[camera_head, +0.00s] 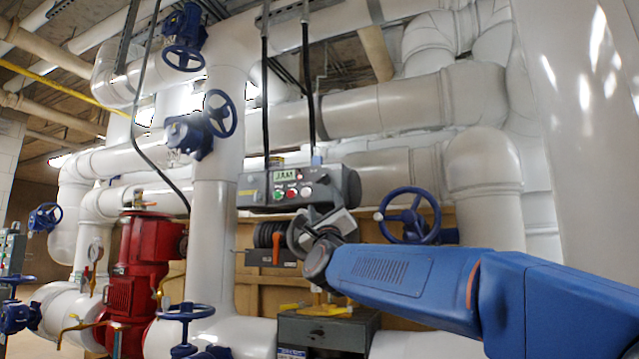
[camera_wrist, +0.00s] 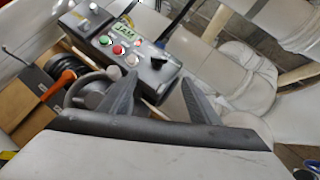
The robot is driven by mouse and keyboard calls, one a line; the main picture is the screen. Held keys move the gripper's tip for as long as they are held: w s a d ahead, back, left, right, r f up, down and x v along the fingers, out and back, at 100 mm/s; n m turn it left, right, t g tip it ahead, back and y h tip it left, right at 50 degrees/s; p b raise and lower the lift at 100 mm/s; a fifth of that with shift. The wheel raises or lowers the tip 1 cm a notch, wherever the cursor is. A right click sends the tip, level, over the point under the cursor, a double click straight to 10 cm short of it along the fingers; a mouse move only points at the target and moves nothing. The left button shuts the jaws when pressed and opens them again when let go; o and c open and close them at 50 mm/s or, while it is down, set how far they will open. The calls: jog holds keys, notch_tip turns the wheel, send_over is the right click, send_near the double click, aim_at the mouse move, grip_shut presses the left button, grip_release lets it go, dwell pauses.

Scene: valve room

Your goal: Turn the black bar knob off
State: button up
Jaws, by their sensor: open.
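The grey control box (camera_head: 258,190) hangs on two dark rods in the head view, with a JAM label and green, red and white buttons on its front. In the wrist view the box (camera_wrist: 148,84) is tilted, and the black bar knob (camera_wrist: 158,62) shows at its right end, past the white button. I cannot make out the knob clearly in the head view. My gripper (camera_head: 325,212) is just below the right part of the box. In the wrist view my gripper (camera_wrist: 158,78) is open and empty, and the knob appears between and beyond its fingertips.
A blue handwheel (camera_head: 408,215) is to the right, a red pump (camera_head: 130,270) to the left. A grey cabinet (camera_head: 322,330) stands below. White pipes surround the box.

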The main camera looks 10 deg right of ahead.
aim_at(321, 179)
jog(key=x, duration=1.6)
jog(key=shift+w, duration=0.2)
jog(key=shift+c, duration=0.7)
jog(key=c, duration=0.9)
